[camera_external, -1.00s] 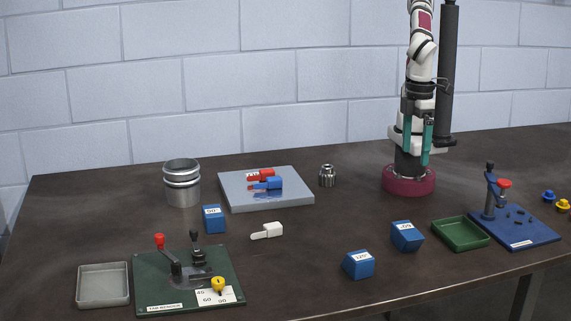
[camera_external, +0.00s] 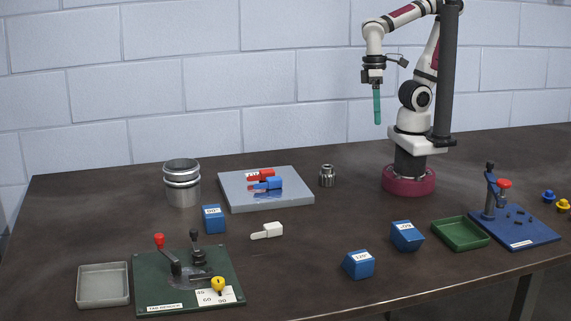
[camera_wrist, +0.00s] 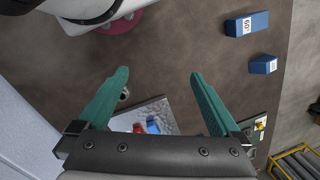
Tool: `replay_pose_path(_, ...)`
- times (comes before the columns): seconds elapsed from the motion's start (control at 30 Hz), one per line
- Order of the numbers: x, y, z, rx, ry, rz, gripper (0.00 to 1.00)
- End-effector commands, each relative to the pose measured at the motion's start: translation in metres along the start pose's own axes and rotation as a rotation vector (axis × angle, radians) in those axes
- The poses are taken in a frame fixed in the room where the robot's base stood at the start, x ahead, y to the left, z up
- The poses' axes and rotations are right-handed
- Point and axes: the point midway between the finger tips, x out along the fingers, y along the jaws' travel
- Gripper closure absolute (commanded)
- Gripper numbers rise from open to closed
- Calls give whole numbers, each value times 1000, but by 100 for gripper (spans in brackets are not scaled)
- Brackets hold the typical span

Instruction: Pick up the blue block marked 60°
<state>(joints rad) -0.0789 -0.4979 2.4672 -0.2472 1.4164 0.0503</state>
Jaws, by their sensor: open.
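The blue block marked 60° (camera_external: 406,238) stands on the dark table, in front of my base and left of the green tray. Its label reads upside down in the external view. In the wrist view the same block (camera_wrist: 246,24) is at the upper right, outside the span of the fingers. My gripper (camera_external: 377,122) hangs in the air above the table, fingers pointing down, well above and left of the block. In the wrist view my gripper (camera_wrist: 158,75) has its two teal fingers wide apart with nothing between them.
The green tray (camera_external: 461,245) and blue fixture (camera_external: 521,234) are to the right. Another blue block (camera_external: 213,225) and a white-handled tool (camera_external: 269,231) lie left.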

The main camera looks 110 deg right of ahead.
Motion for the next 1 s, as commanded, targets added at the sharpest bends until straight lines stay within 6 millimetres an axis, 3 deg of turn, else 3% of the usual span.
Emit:
replay_pose_path(0.03,8,11,5,31,3,-12,0)
replay_pose_path(0.13,15,18,10,47,5,-19,0)
replay_pose_path(0.47,15,18,9,45,3,-18,3)
replay_pose_path(0.57,7,6,1,-57,-18,8,3)
replay_pose_path(0.67,-9,-44,-22,-394,-80,96,3)
replay_pose_path(0.77,-5,-131,-31,-853,-159,220,3)
replay_pose_path(0.8,6,-168,-24,-1028,-187,271,3)
replay_pose_path(0.9,45,-246,16,-1415,-247,387,3)
replay_pose_path(1.0,84,-291,66,-1691,-287,479,3)
